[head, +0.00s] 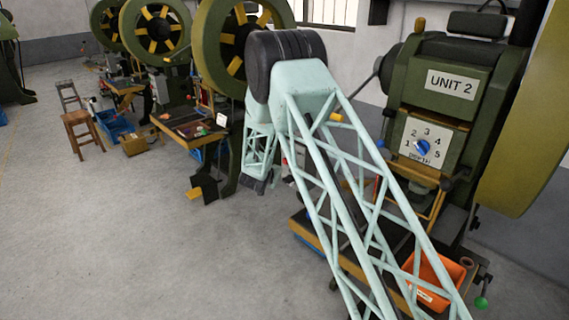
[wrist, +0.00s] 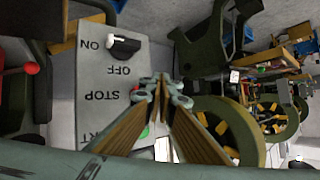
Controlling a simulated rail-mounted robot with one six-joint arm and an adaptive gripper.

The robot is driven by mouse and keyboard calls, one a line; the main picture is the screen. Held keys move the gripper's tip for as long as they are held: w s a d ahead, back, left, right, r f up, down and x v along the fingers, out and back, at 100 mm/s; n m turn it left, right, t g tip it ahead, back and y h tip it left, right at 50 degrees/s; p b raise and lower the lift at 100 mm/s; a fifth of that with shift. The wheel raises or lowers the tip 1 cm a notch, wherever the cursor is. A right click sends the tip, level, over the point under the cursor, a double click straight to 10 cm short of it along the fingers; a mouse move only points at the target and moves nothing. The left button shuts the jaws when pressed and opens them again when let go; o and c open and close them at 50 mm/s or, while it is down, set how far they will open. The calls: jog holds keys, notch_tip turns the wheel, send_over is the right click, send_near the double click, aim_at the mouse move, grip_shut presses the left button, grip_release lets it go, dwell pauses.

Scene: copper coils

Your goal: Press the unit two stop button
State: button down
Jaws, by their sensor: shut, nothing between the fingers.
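In the wrist view, where lettering is upside down, a grey control panel (wrist: 92,68) carries an ON/OFF switch (wrist: 124,46) with the words STOP and START. My gripper (wrist: 162,88) is shut and empty, its fingertips together in front of the panel's edge beside the STOP word. The stop button is not clearly visible; the fingers cover part of that area. A green button (wrist: 143,133) shows partly behind a finger near START. I cannot tell whether the fingertips touch the panel. In the head view, the UNIT 2 machine (head: 440,60) stands at the right; my gripper is not distinguishable there.
The UNIT 2 machine has a numbered depth dial (head: 422,147). An orange bin (head: 432,280) stands low in front of it. Other green presses with flywheels (head: 157,32) line the back, with a wooden stool (head: 82,130) at left. The left floor is clear.

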jog(key=shift+s+a, duration=0.55)
jog(key=shift+s, duration=0.05)
jog(key=shift+r, duration=0.1)
dwell(0.4)
